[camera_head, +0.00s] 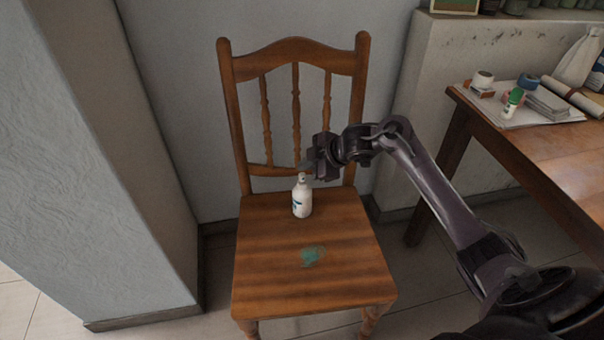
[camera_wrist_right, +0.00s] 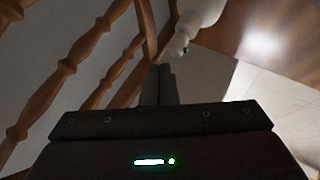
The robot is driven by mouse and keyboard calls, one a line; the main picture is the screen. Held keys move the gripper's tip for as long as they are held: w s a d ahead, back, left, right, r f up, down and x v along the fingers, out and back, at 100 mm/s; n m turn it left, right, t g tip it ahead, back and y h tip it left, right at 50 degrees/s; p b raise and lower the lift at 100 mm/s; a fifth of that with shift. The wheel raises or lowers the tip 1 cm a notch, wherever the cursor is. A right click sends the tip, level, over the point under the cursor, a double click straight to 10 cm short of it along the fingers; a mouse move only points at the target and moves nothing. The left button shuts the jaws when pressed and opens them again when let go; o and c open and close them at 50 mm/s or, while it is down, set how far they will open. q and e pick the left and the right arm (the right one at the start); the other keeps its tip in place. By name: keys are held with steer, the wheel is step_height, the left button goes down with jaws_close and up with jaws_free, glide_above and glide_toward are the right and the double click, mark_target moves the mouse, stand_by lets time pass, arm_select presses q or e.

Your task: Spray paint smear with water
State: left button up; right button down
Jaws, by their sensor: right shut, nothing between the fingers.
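A white spray bottle (camera_head: 302,198) stands upright on the wooden chair seat (camera_head: 270,265). A teal paint smear (camera_head: 312,256) lies on the seat in front of the bottle. My right gripper (camera_head: 308,165) is just above the bottle's top in the head view, its fingers shut with nothing between them. In the right wrist view the shut fingers (camera_wrist_right: 159,85) point toward the bottle (camera_wrist_right: 200,15), whose nozzle end is close beyond the tips. I cannot tell whether they touch. My left gripper is out of view.
The chair's spindled backrest (camera_head: 296,60) stands close behind my right gripper. A wooden table (camera_head: 540,150) at the right holds a small green-capped bottle (camera_head: 512,103), papers and jars. A grey wall pillar (camera_head: 110,150) is at the left.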

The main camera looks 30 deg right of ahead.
steer(key=shift+f, duration=0.4)
steer(key=shift+f, duration=0.55)
stand_by(0.5)
steer(key=shift+r, duration=0.1)
steer(key=shift+r+p, duration=0.9)
steer(key=shift+p, duration=0.05)
